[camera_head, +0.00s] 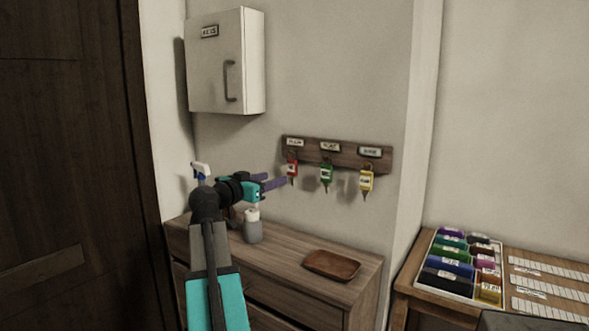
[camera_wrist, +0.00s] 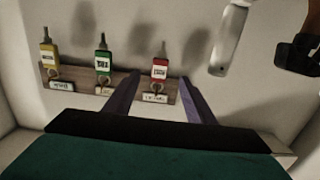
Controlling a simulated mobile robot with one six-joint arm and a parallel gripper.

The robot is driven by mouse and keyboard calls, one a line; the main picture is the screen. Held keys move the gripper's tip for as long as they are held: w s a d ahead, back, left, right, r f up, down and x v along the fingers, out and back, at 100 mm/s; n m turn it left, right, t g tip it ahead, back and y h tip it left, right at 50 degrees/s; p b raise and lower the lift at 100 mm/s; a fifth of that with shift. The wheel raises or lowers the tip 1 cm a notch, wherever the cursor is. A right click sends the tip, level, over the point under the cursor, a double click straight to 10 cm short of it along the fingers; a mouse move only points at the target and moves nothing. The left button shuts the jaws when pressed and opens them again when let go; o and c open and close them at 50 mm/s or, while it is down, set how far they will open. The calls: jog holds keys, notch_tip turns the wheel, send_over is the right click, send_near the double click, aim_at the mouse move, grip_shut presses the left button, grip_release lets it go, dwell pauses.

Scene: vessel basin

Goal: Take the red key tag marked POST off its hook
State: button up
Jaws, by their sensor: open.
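The red key tag (camera_head: 292,168) hangs at the left end of a wooden hook board (camera_head: 348,158), under a small label. It also shows in the wrist view (camera_wrist: 159,70), where the picture is upside down; its print is too small to read surely. My gripper (camera_head: 276,183) is open, with purple fingers pointing at the red tag. In the wrist view the fingers (camera_wrist: 155,90) lie on either side of the red tag, apart from it. A green tag (camera_head: 327,173) hangs in the middle and a yellow tag (camera_head: 366,181) at the right.
A white key cabinet (camera_head: 215,62) is on the wall above left. Below is a wooden dresser (camera_head: 290,262) with a brown tray (camera_head: 332,265) and a spray bottle (camera_head: 252,228). A table with coloured items (camera_head: 450,266) stands at right. The wall around the board is clear.

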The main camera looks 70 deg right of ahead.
aim_at(291, 172)
jog(key=shift+p+x, duration=0.4)
jog(key=shift+x, duration=3.1)
jog(key=shift+d, duration=0.2)
jog(key=shift+p+x, duration=0.7)
jog(key=shift+x, duration=1.75)
jog(key=shift+s, duration=0.1)
jog(key=c, duration=1.1)
jog(key=shift+r, duration=0.1)
